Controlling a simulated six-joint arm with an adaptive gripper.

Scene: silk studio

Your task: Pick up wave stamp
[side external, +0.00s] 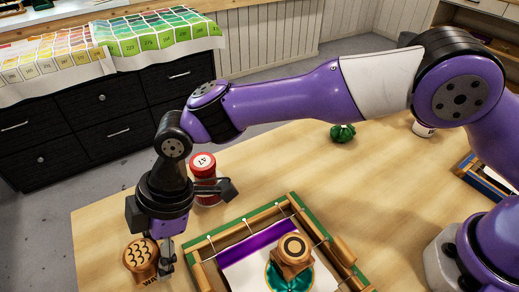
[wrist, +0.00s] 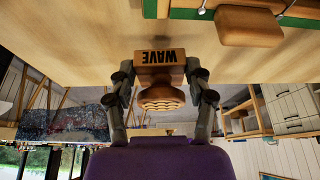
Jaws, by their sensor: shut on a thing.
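The wave stamp (side external: 141,254) is a brown wooden stamp with dark wave lines on its round top, at the table's front left in the side view. In the wrist view the wave stamp (wrist: 160,60) shows its block with the word WAVE upside down and its round knob. My gripper (side external: 166,263) points down at the stamp's right side. In the wrist view my gripper (wrist: 160,80) has one finger on each side of the stamp and is shut on it. I cannot tell whether the stamp touches the table.
A red-capped jar (side external: 203,163) stands behind my gripper. A wooden frame (side external: 205,273) with stretched silk lies to the right, and another stamp (side external: 293,248) with a ring mark stands over a teal patch. A green object (side external: 342,132) sits farther back. The table's left edge is close.

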